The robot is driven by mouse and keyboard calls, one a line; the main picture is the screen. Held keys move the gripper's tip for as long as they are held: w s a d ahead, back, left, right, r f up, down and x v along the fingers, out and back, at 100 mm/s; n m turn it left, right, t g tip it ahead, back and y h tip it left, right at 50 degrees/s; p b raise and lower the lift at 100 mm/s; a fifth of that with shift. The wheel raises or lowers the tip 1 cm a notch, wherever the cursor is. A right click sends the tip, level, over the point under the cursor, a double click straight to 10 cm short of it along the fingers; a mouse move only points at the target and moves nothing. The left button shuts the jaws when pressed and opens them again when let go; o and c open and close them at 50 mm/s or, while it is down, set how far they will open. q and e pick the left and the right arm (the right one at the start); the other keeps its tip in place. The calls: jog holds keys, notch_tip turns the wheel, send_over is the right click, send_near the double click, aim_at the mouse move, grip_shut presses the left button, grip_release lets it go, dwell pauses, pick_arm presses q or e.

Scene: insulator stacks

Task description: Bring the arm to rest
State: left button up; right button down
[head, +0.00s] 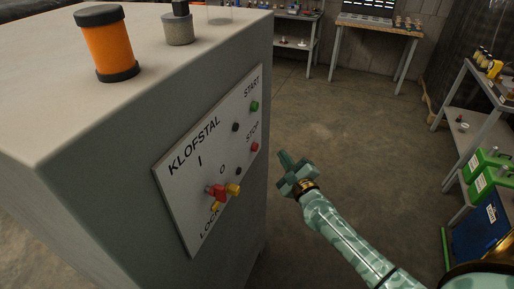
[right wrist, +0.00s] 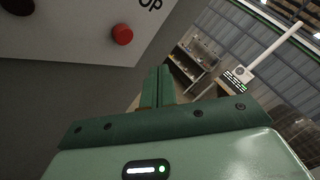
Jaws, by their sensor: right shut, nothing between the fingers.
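My right gripper (head: 287,163) is in the head view, to the right of the grey cabinet's control panel (head: 212,158) and apart from it. In the right wrist view its two green fingers (right wrist: 158,86) are together, with nothing between them. The red STOP button (head: 254,147) is to the left of the gripper; it also shows large in the right wrist view (right wrist: 122,34). My right arm comes in from the lower right. My left gripper is not in view.
The cabinet (head: 100,190) fills the left side, with an orange cylinder (head: 107,45) on top. A red and yellow lock switch (head: 220,192) sticks out from the panel. A shelf with green cases (head: 488,170) stands at right. The floor (head: 345,120) between is clear.

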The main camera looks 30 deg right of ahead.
dwell(0.6)
jog(key=s+a+f+n+g+y, duration=0.1)
jog(key=s+f+n+g, duration=0.2)
jog(key=s+f+n, duration=0.6)
jog(key=s+a+f+n+g, duration=0.15)
jog(key=f+n+g, duration=0.4)
jog(key=f, duration=0.75)
jog(key=s+f+n+g+y, duration=0.1)
jog(key=s+f+n+g, duration=0.1)
jog(key=s+f+n, duration=0.65)
jog(key=s+a+f+n+g, duration=0.2)
jog(key=s+f, duration=0.3)
jog(key=s, duration=0.5)
jog(key=s+a+f+n+g, duration=0.2)
jog(key=s+f, duration=0.3)
jog(key=s, duration=0.6)
jog(key=s+a+f+n+g, duration=0.2)
jog(key=s+f+n+g, duration=0.1)
jog(key=s, duration=0.7)
jog(key=shift+s+f+n, duration=0.25)
jog(key=shift+f+n, duration=0.25)
jog(key=shift+f, duration=0.4)
